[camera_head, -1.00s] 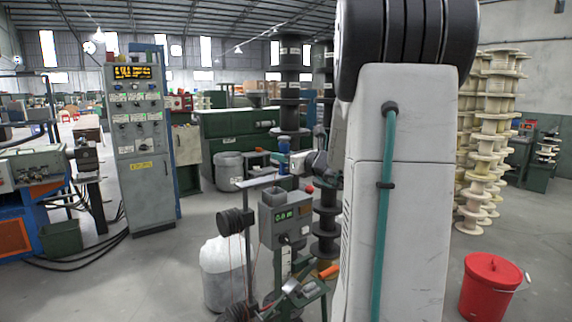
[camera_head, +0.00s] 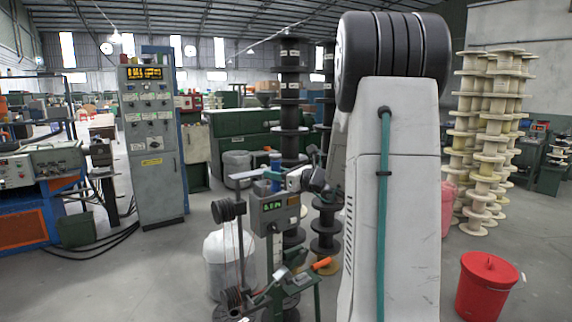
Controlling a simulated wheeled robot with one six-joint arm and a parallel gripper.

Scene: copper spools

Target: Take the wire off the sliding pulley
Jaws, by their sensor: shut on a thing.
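The winding stand (camera_head: 274,215) with a small green display stands left of my arm. An upper dark grooved pulley (camera_head: 228,210) sits on its upright rod, and a lower dark pulley (camera_head: 232,298) sits near the floor. Thin reddish wire (camera_head: 239,250) runs between them. I cannot tell which pulley slides.
A grey control cabinet (camera_head: 150,145) is at left. Tall stacks of pale spools (camera_head: 485,140) and a red bucket (camera_head: 487,285) are at right. Dark spools (camera_head: 290,105) rise behind. My upper arm covers the centre right.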

